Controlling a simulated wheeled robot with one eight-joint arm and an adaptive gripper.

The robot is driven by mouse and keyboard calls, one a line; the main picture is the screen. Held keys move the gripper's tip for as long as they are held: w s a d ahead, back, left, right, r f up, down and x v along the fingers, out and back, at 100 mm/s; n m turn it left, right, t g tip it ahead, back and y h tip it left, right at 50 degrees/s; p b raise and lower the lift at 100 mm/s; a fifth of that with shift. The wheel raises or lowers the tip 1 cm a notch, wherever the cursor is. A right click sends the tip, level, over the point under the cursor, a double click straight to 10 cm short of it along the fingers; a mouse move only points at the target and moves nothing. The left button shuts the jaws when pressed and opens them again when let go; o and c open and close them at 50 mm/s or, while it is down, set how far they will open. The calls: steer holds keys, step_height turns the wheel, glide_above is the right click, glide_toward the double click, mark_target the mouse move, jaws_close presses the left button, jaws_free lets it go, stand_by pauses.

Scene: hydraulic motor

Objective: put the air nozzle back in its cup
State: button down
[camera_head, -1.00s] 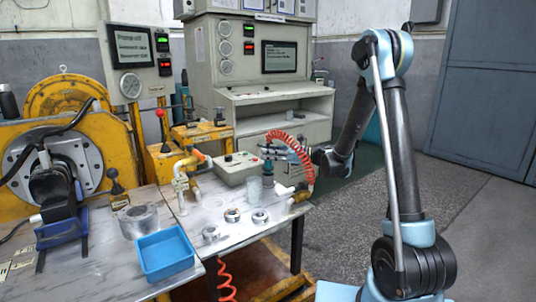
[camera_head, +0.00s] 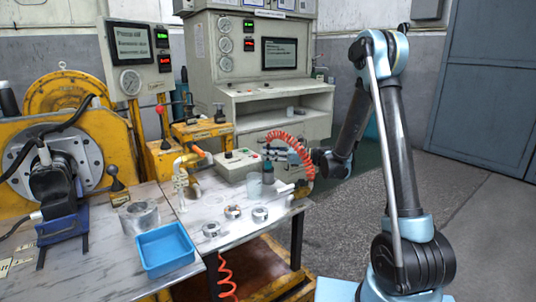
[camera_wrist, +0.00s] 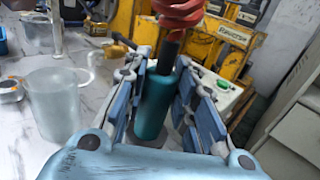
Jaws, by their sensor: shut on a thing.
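The air nozzle is a teal cylinder (camera_wrist: 153,105) with a dark neck and a red coiled hose at its top. My gripper (camera_wrist: 166,80) is shut on it, with blue finger pads on both sides. In the head view the nozzle (camera_head: 267,174) is roughly upright beside the cup, and my gripper (camera_head: 279,155) reaches it from the right. The cup (camera_wrist: 53,106) is clear and upright on the table, left of the nozzle in the wrist view and apart from it. It also shows in the head view (camera_head: 254,187). The nozzle's lower end is partly hidden by my gripper.
The red coiled hose (camera_head: 298,146) arches over my gripper. Several metal rings (camera_head: 233,212) lie in front of the cup. A blue tray (camera_head: 166,271) is at the front left. A control box (camera_head: 238,163) and yellow pipework stand behind.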

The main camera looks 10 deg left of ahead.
stand_by(0.3)
steer(key=c, duration=1.2)
jaws_free()
steer(key=shift+d, duration=0.1)
steer(key=w+d, duration=0.1)
steer(key=d, duration=1)
steer(key=s+d+f+n+t+h, duration=0.1)
steer(key=s+d+n+h, duration=0.4)
steer(key=s+d, duration=0.5)
steer(key=s+d+f+n+t+h, duration=0.1)
steer(key=s+d+f+n+h, duration=0.3)
steer(key=s+d, duration=0.7)
steer(key=s+d+f+n+t+h, duration=0.1)
steer(key=s+d+f+n+h, duration=0.1)
steer(key=s+d+n+h, duration=0.6)
steer(key=shift+s+d+f+t+h, duration=0.1)
steer(key=shift+s+d+t+h, duration=0.05)
steer(key=shift+s+d, duration=0.5)
steer(key=shift+s+d+f+t+h, duration=0.15)
steer(key=shift+s+d, duration=0.25)
steer(key=shift+d, duration=0.5)
steer(key=shift+s+d+t+h, duration=0.1)
steer(key=shift+s+d+h, duration=0.1)
steer(key=shift+s+d, duration=0.45)
